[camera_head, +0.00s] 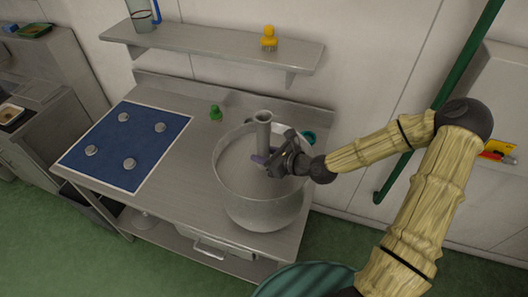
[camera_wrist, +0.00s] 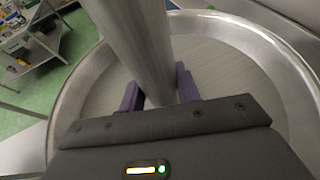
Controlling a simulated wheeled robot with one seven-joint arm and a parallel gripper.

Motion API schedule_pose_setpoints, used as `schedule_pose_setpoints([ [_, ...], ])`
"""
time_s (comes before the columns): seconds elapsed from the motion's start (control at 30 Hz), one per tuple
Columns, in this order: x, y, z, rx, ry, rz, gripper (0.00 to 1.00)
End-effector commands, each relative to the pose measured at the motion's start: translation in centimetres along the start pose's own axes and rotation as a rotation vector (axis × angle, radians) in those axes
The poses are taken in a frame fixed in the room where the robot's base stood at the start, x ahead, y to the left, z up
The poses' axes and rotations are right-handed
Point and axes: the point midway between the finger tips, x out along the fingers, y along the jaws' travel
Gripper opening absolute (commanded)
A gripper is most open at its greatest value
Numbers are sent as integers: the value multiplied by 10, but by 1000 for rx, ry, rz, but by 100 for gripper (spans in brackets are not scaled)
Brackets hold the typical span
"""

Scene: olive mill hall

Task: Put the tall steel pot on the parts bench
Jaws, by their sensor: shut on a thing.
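A tall, narrow steel pot (camera_head: 263,130) is upright over the wide mouth of a large steel basin (camera_head: 262,212). My gripper (camera_head: 264,159) has its purple fingers shut on the narrow pot. In the wrist view the narrow pot (camera_wrist: 137,40) rises between the fingers, with the basin's rim (camera_wrist: 240,30) around it. I cannot tell whether the narrow pot's base touches the basin; its lower end is hidden. The basin stands on a grey metal bench (camera_head: 185,185). Nothing in view marks this as the parts bench.
A blue mat (camera_head: 110,140) with several round metal pieces lies on the bench's left. A green item (camera_head: 216,113) and a teal ring (camera_head: 308,137) are near its back. A shelf (camera_head: 210,45) above holds a yellow item (camera_head: 269,40) and a clear container (camera_head: 140,18). A green pipe (camera_head: 440,105) runs at right.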

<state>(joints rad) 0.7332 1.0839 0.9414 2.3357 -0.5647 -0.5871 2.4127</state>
Motion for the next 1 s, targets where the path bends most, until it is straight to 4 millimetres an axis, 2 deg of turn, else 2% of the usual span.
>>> schedule_pose_setpoints([
  [0.33, 13, -1, -33, 1, -4, -4, 0],
  [0.73, 14, -2, -37, 2, -4, -6, 0],
  [0.77, 14, -2, -39, 4, 1, -5, 37],
  [0.8, 14, -2, -39, 4, 1, -4, 44],
  [0.87, 14, -1, -39, 3, 1, -3, 54],
  [1.0, 15, -1, -38, 2, 1, -2, 54],
])
